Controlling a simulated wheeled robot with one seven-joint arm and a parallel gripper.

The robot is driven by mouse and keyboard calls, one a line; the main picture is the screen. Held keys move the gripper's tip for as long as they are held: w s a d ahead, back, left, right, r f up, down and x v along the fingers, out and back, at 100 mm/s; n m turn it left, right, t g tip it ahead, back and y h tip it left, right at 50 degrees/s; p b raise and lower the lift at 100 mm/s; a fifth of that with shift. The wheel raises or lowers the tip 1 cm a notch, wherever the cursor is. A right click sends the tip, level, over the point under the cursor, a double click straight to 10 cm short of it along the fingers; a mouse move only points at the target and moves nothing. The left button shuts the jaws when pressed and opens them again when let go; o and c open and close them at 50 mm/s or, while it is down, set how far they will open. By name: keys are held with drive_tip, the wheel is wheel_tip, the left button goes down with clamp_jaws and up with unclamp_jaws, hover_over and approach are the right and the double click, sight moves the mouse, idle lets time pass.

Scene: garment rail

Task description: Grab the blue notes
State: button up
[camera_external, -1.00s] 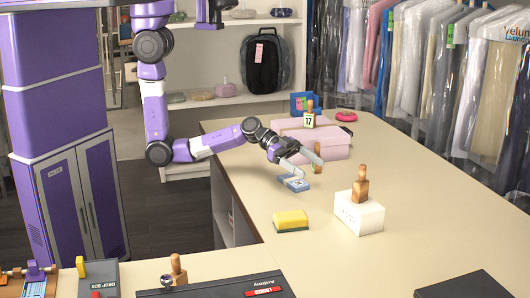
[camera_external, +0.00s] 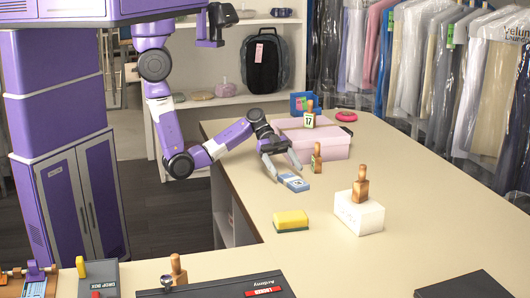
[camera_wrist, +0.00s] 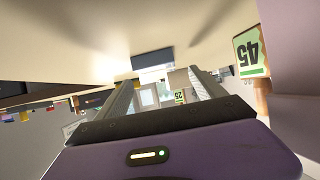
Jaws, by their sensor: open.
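The blue notes (camera_external: 294,182) are a small flat blue bundle with a pale band, lying on the beige counter just right of my gripper's tips. My gripper (camera_external: 282,169) is open and empty, low over the counter and close to the bundle. In the wrist view, my two fingers (camera_wrist: 160,85) are spread apart. A dark blue-grey block (camera_wrist: 153,57) lies on the counter surface ahead between them; it looks like the notes seen edge-on. I cannot tell whether a fingertip touches the bundle.
A wooden peg (camera_external: 316,158) stands right of the notes; a green "45" tag (camera_wrist: 250,52) shows close on the right in the wrist view. A pink box (camera_external: 318,142) is behind. A yellow sponge (camera_external: 291,220) and white block (camera_external: 359,212) lie nearer. The counter between them is clear.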

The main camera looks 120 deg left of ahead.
sight(294, 180)
drive_tip(key=shift+p+x, duration=0.6)
drive_tip(key=shift+x, duration=1.75)
drive_tip(key=c, duration=1.5)
drive_tip(key=shift+r, duration=0.1)
